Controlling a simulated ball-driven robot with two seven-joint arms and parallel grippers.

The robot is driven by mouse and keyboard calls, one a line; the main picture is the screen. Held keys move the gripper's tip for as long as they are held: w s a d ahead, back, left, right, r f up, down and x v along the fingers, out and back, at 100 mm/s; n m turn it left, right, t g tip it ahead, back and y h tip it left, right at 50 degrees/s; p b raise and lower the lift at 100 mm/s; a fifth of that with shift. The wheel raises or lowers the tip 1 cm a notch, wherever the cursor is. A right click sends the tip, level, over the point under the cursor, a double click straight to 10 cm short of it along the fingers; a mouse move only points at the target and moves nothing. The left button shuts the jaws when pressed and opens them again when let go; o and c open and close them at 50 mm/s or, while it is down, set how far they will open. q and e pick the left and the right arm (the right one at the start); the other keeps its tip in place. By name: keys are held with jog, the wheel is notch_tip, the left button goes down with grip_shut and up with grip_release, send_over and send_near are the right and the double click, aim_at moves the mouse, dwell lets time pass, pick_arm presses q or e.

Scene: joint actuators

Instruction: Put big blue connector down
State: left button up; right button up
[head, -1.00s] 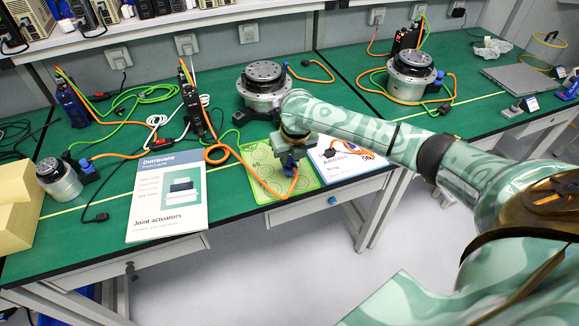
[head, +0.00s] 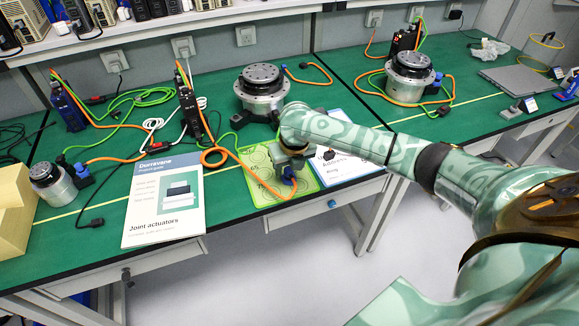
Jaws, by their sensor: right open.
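A big blue connector (head: 289,174) on an orange cable is low over or on the light green mat (head: 262,200) at the front edge of the bench. My right gripper (head: 289,167) points down right at this connector. Its jaws are open, though the fingers are small and partly hidden by the wrist. I cannot tell whether the connector touches the jaws. The orange cable (head: 228,158) runs from the connector leftward to the black drive unit (head: 189,108). My left gripper is not in view.
A large joint actuator (head: 261,92) stands behind my gripper, and another (head: 409,78) stands to the right. A small actuator (head: 52,184) sits at left. A "Joint actuators" booklet (head: 163,205) lies left of the mat.

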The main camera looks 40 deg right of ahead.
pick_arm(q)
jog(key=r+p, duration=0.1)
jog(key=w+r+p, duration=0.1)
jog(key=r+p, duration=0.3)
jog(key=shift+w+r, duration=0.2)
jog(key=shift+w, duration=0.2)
pick_arm(e)
jog(key=v, duration=1.1)
jog(key=shift+r, duration=0.35)
jog(key=shift+s, duration=0.1)
